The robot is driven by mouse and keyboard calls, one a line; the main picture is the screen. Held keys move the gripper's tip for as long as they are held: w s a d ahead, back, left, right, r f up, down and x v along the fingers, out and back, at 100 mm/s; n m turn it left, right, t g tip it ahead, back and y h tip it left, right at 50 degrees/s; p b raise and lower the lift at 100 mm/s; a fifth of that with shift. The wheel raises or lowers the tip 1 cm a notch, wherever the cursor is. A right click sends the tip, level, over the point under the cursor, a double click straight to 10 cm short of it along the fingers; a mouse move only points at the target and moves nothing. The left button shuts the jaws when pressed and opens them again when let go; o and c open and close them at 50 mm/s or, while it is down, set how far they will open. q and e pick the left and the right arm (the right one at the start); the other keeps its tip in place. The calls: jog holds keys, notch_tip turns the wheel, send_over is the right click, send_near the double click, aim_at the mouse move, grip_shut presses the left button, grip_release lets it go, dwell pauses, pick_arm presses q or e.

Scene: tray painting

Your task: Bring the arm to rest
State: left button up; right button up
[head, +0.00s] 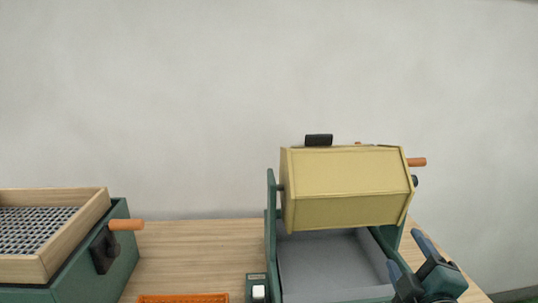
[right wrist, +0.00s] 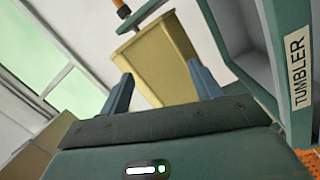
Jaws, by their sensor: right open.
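My right gripper (head: 406,255) is at the lower right of the head view, at the right side of the green tumbler frame (head: 271,215). Its two blue-grey fingers are spread apart with nothing between them. In the right wrist view the open fingers (right wrist: 160,80) point toward the yellow tumbler drum (right wrist: 155,55), which is apart from them as far as I can tell. In the head view the yellow drum (head: 345,188) hangs tilted in the frame above a grey tray (head: 330,265). My left gripper is not in view.
A green box (head: 125,260) with a wood-rimmed mesh tray (head: 75,225) and an orange handle (head: 126,225) stands at the left. An orange grid (head: 183,298) shows at the bottom edge. The wooden tabletop (head: 195,255) between the machines is clear. An orange handle (head: 416,162) sticks out right of the drum.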

jog(key=s+f+m+g, duration=0.4)
jog(key=s+f, duration=0.1)
jog(key=f, duration=0.3)
jog(key=s+f+m+g, duration=0.3)
jog(key=s+f+g, duration=0.1)
jog(key=f, duration=0.3)
jog(key=s+a+f+m+g+y, duration=0.1)
jog(key=s+a+f+m+g, duration=0.1)
jog(key=s+f+g, duration=0.45)
jog(key=s+a+f+m+g+y, duration=0.1)
jog(key=s+a+f+m, duration=0.15)
jog(key=s, duration=0.65)
jog(key=w+a+n+t+y+p, duration=0.1)
jog(key=w+a+t+y+p, duration=0.1)
jog(key=w+a+t+p, duration=0.3)
jog(key=shift+w+a+t+p, duration=0.4)
jog(key=shift+w+t+p, duration=0.3)
jog(key=shift+w+t, duration=0.45)
jog(key=shift+s+a+f+n+y, duration=0.1)
jog(key=shift+s+n+y, duration=0.05)
jog(key=shift+n+y, duration=0.15)
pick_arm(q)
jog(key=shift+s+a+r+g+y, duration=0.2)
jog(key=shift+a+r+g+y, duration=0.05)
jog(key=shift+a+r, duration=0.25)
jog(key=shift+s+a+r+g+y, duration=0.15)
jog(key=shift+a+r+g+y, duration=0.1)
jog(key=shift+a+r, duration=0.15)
pick_arm(e)
jog(key=shift+c, duration=1)
